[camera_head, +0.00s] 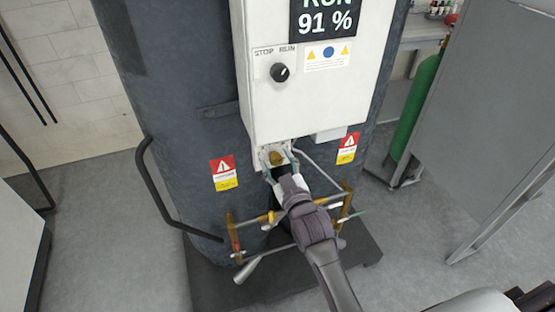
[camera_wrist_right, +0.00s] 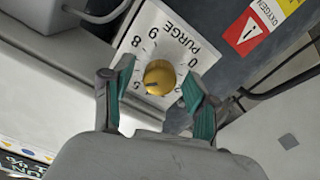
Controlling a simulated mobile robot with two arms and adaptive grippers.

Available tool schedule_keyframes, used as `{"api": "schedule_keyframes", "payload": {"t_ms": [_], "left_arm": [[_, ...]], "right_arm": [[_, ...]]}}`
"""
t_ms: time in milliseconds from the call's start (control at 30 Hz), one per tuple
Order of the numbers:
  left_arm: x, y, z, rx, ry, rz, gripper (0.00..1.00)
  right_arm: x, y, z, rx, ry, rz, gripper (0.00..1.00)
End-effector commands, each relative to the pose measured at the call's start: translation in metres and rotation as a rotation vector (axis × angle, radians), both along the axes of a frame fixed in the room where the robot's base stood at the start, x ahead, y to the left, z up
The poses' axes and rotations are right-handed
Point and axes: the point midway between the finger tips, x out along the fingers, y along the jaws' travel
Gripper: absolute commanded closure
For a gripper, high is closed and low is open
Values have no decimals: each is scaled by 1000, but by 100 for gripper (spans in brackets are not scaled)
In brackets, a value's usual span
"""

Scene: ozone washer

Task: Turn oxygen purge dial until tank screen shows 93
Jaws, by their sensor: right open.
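The yellow oxygen purge dial (camera_head: 277,158) sits at the bottom of the white control box (camera_head: 300,105). In the wrist view the dial (camera_wrist_right: 160,77) is on a white plate (camera_wrist_right: 180,42) marked PURGE with numbers around it. The tank screen (camera_head: 326,18) reads RUN 91 %. My right gripper (camera_head: 279,161) is open, its teal-lined fingers on either side of the dial. In the wrist view a gap shows between the dial and each finger of the right gripper (camera_wrist_right: 158,95). My left gripper is not in view.
A black STOP/RUN knob (camera_head: 280,72) is above on the box. Pipes and brass valves (camera_head: 265,218) cross low in front of the dark tank (camera_head: 175,100). A bent black handle (camera_head: 160,190) stands at left. A green cylinder (camera_head: 415,105) and grey panel (camera_head: 490,120) are at right.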

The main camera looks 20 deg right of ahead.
Motion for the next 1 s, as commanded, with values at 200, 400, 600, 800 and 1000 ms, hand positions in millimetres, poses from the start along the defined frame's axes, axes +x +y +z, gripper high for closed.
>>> {"api": "schedule_keyframes", "payload": {"t_ms": [200, 400, 600, 800, 1000], "left_arm": [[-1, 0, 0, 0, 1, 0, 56], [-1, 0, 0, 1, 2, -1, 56], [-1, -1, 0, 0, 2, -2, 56], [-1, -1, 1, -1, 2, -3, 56], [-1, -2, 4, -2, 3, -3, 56]], "right_arm": [[3, 0, 0, 0, 0, 0, 41], [3, 0, 0, 0, 0, 0, 58], [2, 0, 0, 0, 0, 0, 91], [2, 0, 0, 6, 1, 1, 100], [2, 0, 0, 63, 4, -1, 100]]}}
